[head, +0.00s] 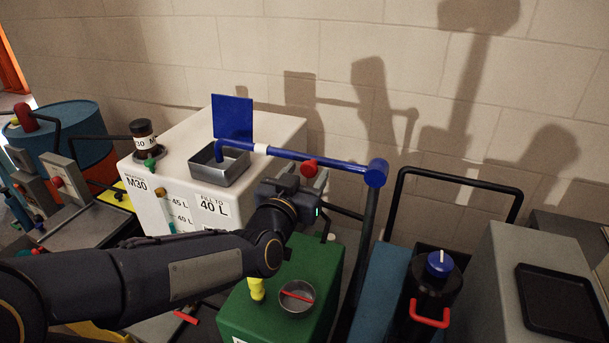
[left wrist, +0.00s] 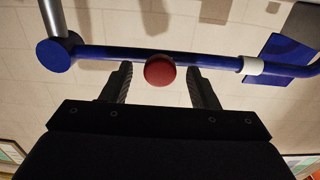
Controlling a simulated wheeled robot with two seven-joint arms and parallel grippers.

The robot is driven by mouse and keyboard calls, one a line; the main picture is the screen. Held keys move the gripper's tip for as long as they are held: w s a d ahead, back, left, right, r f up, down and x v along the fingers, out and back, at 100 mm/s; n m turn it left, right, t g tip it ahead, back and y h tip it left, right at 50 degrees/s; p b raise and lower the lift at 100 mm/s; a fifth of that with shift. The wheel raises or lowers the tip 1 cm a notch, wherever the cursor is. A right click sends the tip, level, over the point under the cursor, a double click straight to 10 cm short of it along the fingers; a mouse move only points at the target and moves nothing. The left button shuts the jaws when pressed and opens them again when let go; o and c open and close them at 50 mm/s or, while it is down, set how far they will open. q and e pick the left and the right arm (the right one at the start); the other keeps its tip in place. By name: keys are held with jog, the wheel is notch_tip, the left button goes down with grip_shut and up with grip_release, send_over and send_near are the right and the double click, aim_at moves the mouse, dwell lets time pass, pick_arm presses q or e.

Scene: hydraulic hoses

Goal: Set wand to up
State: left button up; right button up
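The wand (head: 330,163) is a blue tube. It runs left, nearly level, from a blue hub (head: 376,173) on a dark post to a bent tip over a square metal basin (head: 219,165) on the white tank. A red knob (head: 308,168) sits on the wand; in the left wrist view the knob (left wrist: 159,70) shows end-on in front of the tube (left wrist: 215,59). My left gripper (head: 300,181) is at the knob. Its fingers are spread to either side of the knob, with gaps visible on both sides. My right gripper is in neither view.
A blue flap (head: 232,117) stands upright behind the basin. A brown jar (head: 143,137) stands on the white tank (head: 275,127). Below my left arm is a green box (head: 262,318) with a round dish (head: 297,297). A black rail (head: 460,180) and grey cabinet (head: 510,250) stand right.

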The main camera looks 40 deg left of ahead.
pick_arm(q)
grip_shut()
